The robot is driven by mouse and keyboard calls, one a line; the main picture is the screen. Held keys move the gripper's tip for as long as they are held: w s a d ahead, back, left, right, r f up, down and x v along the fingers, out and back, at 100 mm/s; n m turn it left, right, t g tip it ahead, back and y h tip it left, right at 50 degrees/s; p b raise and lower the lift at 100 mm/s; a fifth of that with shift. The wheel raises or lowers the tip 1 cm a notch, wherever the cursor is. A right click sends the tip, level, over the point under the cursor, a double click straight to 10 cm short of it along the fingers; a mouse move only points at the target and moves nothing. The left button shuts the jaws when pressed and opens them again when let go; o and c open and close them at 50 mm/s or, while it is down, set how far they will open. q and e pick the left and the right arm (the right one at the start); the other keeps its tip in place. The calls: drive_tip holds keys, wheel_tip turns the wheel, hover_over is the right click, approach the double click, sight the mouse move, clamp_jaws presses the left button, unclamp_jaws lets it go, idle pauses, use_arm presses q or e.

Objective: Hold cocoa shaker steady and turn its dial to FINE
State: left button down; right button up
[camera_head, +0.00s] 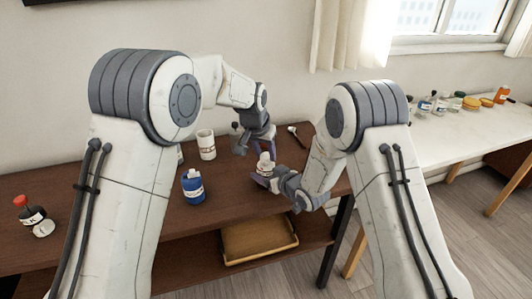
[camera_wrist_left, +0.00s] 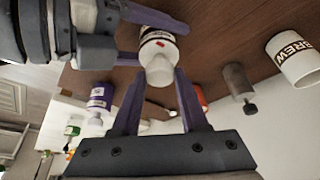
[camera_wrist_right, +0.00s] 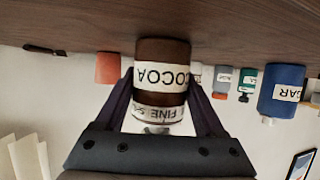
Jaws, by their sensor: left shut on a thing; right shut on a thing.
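The cocoa shaker (camera_head: 265,168) stands near the right end of the brown table. In the right wrist view it is a brown jar (camera_wrist_right: 162,53) labelled COCOA, with a white dial band (camera_wrist_right: 158,113) reading FINE. My right gripper (camera_wrist_right: 160,84) is shut around its body from the side. My left gripper (camera_wrist_left: 158,80) reaches down from above and is shut on the white dial top (camera_wrist_left: 159,66). A small red mark (camera_wrist_left: 161,44) shows on the white part in the left wrist view. Whether it lines up with FINE cannot be told.
A blue sugar jar (camera_head: 192,187), a white BREW mug (camera_head: 206,145) and a red-capped bottle (camera_head: 31,211) stand on the table (camera_head: 150,215) to the left. A spoon (camera_head: 296,132) lies behind. A tray (camera_head: 258,255) sits on the lower shelf. A white counter (camera_head: 440,140) with several bottles is at right.

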use_arm(q)
drive_tip(key=shift+m, duration=0.4)
drive_tip(key=shift+c, duration=2)
unclamp_jaws()
drive_tip(key=v, duration=1.2)
drive_tip(key=shift+a, duration=0.2)
